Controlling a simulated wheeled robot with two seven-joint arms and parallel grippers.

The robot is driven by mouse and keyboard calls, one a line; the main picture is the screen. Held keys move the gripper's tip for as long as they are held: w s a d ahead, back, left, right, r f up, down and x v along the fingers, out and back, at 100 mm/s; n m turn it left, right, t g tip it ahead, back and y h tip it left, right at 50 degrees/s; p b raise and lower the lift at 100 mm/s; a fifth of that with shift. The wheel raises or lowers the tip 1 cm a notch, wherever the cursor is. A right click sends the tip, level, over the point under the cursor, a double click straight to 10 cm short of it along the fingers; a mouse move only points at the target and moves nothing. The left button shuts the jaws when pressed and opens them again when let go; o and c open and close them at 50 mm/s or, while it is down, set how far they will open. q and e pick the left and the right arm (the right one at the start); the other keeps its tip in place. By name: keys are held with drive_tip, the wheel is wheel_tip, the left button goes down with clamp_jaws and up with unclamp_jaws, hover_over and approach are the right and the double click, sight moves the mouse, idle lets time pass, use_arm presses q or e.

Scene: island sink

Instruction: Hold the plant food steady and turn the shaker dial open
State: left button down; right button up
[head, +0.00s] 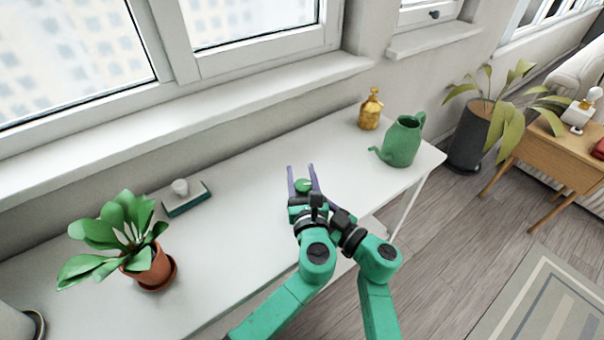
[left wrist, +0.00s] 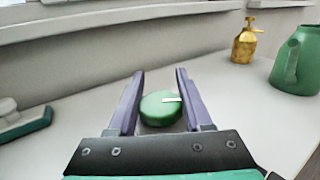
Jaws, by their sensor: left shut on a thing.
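The plant food shaker shows as a round green top, its dial (head: 303,185), with a pale mark at its edge in the left wrist view (left wrist: 161,107). It is at the front part of the white table. My left gripper (head: 301,172) is shut on the shaker, with one purple finger on each side of the green top; they also show in the left wrist view (left wrist: 159,75). The shaker's lower body is hidden. My right arm reaches in close beside the left wrist, but its fingers cannot be made out.
A green watering can (head: 402,142) and a gold spray bottle (head: 370,112) stand at the table's right end. The white table (head: 240,215) is clear around the shaker. A window wall runs behind.

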use_arm(q)
drive_tip(key=shift+c, duration=1.5)
unclamp_jaws()
drive_tip(key=s+d, duration=0.1)
drive_tip(key=s, duration=1.1)
drive_tip(key=shift+d, duration=0.3)
drive_tip(key=shift+w, duration=0.1)
